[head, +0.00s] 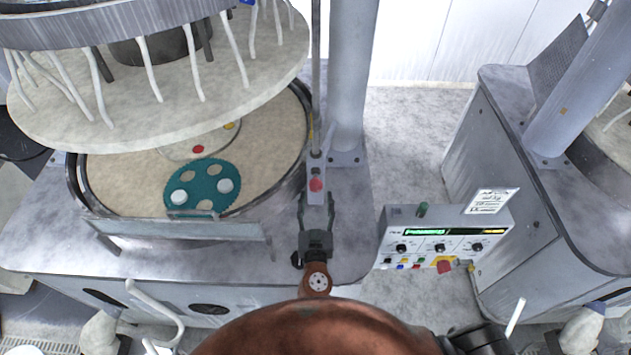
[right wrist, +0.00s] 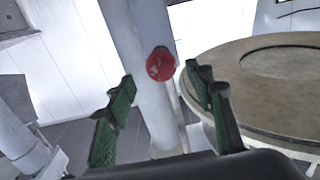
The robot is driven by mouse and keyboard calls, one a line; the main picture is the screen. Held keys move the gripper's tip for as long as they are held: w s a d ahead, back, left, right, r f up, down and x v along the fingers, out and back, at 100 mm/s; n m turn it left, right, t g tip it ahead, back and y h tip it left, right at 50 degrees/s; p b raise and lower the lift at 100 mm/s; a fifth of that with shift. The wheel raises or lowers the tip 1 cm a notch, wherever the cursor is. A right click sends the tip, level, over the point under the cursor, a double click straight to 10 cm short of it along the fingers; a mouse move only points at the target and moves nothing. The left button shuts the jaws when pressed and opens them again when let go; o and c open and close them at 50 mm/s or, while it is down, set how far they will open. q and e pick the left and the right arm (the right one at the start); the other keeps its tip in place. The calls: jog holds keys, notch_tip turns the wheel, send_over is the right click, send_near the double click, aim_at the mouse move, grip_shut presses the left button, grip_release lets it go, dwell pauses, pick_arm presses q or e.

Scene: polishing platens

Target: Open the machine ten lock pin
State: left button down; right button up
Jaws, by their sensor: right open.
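The lock pin appears to be the round red knob (head: 316,185) on a grey block at the lower end of a thin vertical rod, beside the machine's column. In the right wrist view the red knob (right wrist: 160,64) shows between and beyond the green fingertips, near their middle. My right gripper (head: 316,202) is open and empty, with one finger to each side of the grey block in the head view. The fingers (right wrist: 160,82) do not appear to touch the knob. I cannot tell the exact gap in depth. My left gripper is not in view.
The lower platen (head: 120,185) with a teal carrier disc (head: 203,187) lies left of the knob, under a raised upper platen (head: 170,100). A grey column (head: 350,80) stands behind it. A control panel (head: 440,240) stands to the right, before a second machine (head: 510,180).

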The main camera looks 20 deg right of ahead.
aim_at(315, 190)
jog(key=x, duration=0.1)
jog(key=p+x, duration=0.1)
jog(key=x, duration=0.2)
jog(key=shift+w+a+r, duration=0.1)
jog(key=shift+w+a, duration=0.1)
jog(key=shift+w, duration=0.1)
jog(key=shift+w+d+p, duration=0.25)
jog(key=shift+w+p, duration=0.15)
jog(key=shift+w, duration=0.2)
jog(key=c, duration=0.7)
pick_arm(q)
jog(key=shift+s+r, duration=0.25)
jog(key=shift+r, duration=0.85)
pick_arm(e)
grip_shut()
